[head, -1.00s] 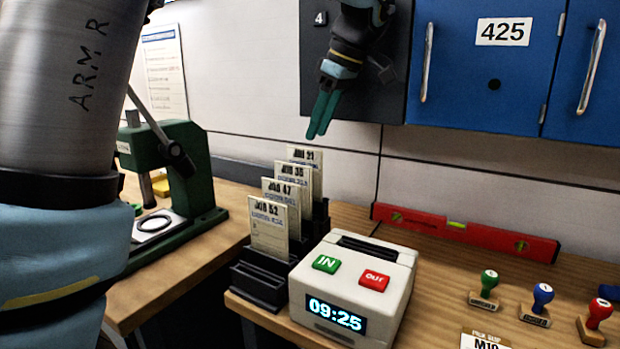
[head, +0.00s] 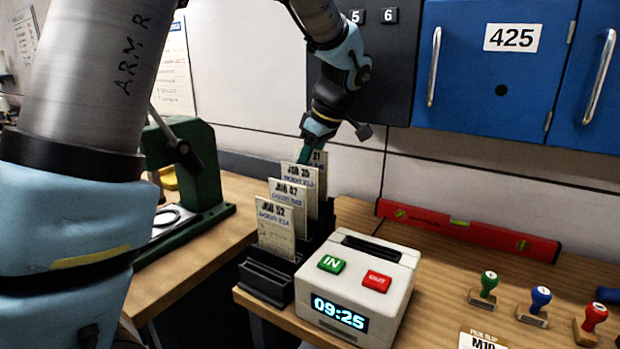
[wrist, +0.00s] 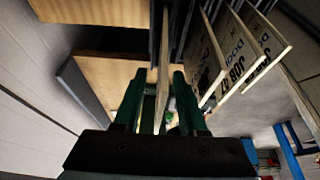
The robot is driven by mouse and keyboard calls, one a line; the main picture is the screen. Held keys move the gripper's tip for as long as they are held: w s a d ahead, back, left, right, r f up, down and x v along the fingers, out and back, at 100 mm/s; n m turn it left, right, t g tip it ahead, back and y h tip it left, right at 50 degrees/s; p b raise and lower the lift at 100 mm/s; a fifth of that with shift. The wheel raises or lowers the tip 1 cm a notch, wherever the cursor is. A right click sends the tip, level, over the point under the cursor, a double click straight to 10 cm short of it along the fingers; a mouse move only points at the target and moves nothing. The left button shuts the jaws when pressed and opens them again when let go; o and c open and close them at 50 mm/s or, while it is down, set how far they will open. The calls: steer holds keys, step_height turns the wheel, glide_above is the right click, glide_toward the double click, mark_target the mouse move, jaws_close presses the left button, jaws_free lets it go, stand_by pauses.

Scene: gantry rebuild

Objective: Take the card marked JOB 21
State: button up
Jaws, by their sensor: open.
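The JOB 21 card (head: 321,160) stands upright at the back of a dark stepped rack (head: 266,277). It is partly hidden by the JOB 35 card (head: 301,177) and my gripper. In the wrist view my gripper (wrist: 160,82) is open, with a green finger on each side of a card (wrist: 164,50) seen edge-on. Whether the fingers touch it cannot be told.
The JOB 47 card (head: 290,202) and JOB 52 card (head: 276,228) stand in front. A time clock (head: 380,265) stands right of the rack, a red level (head: 470,229) behind it. A green press (head: 200,165) is at left. Several stamps (head: 540,300) stand at right.

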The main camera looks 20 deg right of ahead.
jaws_close()
stand_by(0.6)
